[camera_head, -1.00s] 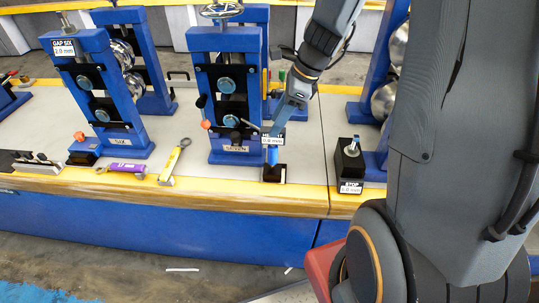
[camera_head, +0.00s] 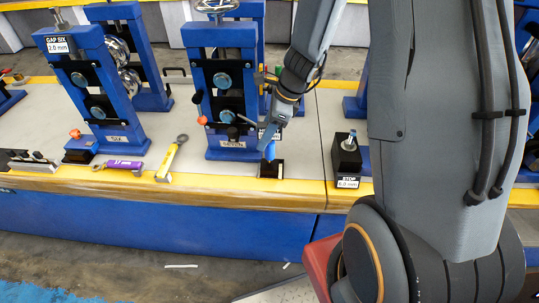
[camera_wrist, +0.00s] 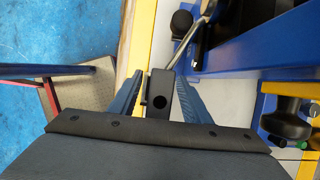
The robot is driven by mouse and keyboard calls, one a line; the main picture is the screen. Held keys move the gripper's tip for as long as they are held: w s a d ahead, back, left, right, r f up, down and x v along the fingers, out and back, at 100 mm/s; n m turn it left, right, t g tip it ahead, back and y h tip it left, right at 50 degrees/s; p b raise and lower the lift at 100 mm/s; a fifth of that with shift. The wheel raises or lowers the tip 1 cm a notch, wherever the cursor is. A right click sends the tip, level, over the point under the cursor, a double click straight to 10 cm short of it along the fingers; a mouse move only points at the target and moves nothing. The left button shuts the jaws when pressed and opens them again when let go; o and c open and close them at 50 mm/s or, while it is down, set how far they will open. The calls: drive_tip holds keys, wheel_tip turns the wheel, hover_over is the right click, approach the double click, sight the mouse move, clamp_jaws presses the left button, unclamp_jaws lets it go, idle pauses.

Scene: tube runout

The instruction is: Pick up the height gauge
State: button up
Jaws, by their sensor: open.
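What looks like the height gauge is a dark block with a round hole (camera_wrist: 159,102) and a thin slanted metal rod, between my fingers in the wrist view. In the head view, a black block (camera_head: 271,171) stands at the table's front edge, right of the stand marked SEVEN, below a white label largely hidden by my gripper. My gripper (camera_head: 269,150) points down just above that block. In the wrist view its two blue fingers (camera_wrist: 158,76) are apart, one on each side of the dark block. I cannot tell whether either finger touches it.
The SEVEN stand (camera_head: 222,85) is close left of my gripper. A black STOP block (camera_head: 347,158) stands to the right. A yellow wrench (camera_head: 172,158) and a purple-handled wrench (camera_head: 124,165) lie left. A black knob (camera_wrist: 182,22) is near the rod.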

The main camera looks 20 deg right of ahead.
clamp_jaws()
idle(1.4)
